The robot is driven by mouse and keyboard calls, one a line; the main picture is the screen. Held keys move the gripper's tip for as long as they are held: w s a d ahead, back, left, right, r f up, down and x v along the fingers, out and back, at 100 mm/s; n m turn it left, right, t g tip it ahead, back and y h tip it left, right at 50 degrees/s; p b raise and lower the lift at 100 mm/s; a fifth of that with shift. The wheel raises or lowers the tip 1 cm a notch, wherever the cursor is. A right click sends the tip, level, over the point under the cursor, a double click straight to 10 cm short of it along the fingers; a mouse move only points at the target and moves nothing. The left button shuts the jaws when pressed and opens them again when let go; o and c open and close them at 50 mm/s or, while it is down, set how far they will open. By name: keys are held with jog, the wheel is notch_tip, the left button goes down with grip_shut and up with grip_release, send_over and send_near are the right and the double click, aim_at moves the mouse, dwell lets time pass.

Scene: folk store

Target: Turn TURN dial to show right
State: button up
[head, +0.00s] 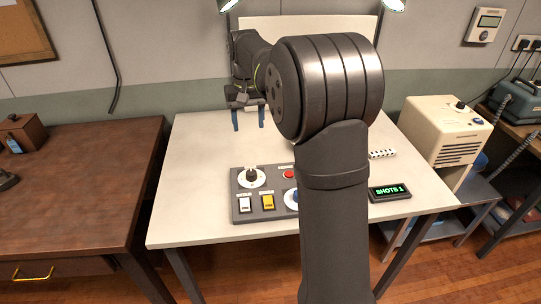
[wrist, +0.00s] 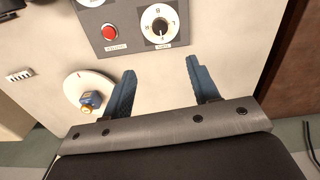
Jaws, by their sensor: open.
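A grey control panel (head: 277,212) lies on the pale table. At its back left corner is a round white dial (head: 251,178) with a black knob. In the wrist view the dial (wrist: 159,23) has marks around its rim and a small label, too small to read; I cannot tell whether it is the TURN dial or where it points. A second white dial (head: 291,198) is partly hidden behind my arm. My gripper (head: 248,127) is open and empty, behind the panel and apart from it. In the wrist view my gripper's fingertips (wrist: 160,66) stand either side of the dial's line.
The panel also has a red button (head: 288,174), a white switch (head: 245,204) and a yellow switch (head: 267,202). A small display (head: 390,193) reads SHOTS 1. A white disc (wrist: 75,84) with a blue item (wrist: 91,99) lies near one finger. The table's left side is clear.

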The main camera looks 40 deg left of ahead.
aim_at(252, 172)
notch_tip(252, 172, down, 19)
jog(key=n, duration=1)
jog(key=shift+w+r+g, duration=0.1)
jog(key=shift+g, duration=0.2)
jog(key=c, duration=1)
